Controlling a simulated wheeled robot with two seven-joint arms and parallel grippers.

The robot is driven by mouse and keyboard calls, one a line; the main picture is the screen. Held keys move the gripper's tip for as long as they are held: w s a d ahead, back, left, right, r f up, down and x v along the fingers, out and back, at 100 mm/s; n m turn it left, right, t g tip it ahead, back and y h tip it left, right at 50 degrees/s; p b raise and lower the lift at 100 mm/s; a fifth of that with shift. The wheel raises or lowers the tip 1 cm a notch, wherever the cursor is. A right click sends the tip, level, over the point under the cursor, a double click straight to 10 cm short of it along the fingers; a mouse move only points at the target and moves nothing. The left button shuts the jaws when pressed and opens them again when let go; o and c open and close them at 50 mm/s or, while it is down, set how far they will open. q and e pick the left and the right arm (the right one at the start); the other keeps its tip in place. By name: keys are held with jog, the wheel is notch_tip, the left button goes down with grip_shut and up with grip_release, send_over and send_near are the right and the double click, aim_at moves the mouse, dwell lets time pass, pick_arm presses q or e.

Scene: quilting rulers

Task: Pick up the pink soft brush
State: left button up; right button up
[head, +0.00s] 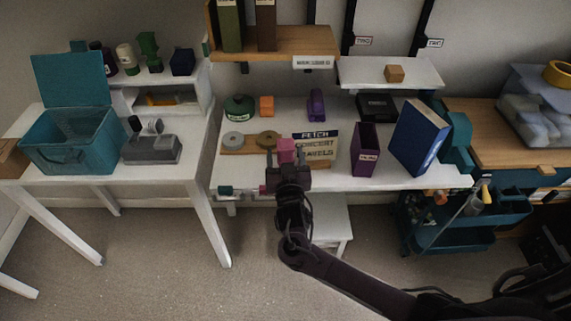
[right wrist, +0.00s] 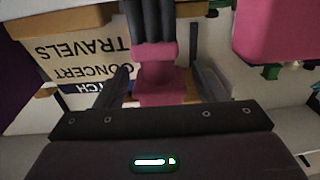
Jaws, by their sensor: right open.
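The pink soft brush (head: 286,147) shows at the front middle of the white table, just beyond my right gripper (head: 288,168). In the right wrist view, the brush (right wrist: 158,82) has a pink body and a dark part pointing to the top edge. My right gripper (right wrist: 160,73) is open, with one finger on each side of the pink body. Gaps show between the fingers and the brush. The gripper hides the brush's near part in the head view. My left gripper is in neither view.
A sign with lettering (head: 316,146) lies close to the brush. A grey roll (head: 233,139) is to its left. A purple holder (head: 364,150) and blue binder (head: 421,135) stand to the right. A shelf (head: 275,45) overhangs the table's back.

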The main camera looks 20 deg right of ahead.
jog(key=c, duration=1.1)
notch_tip(320, 180, up, 20)
jog(key=shift+r, duration=0.1)
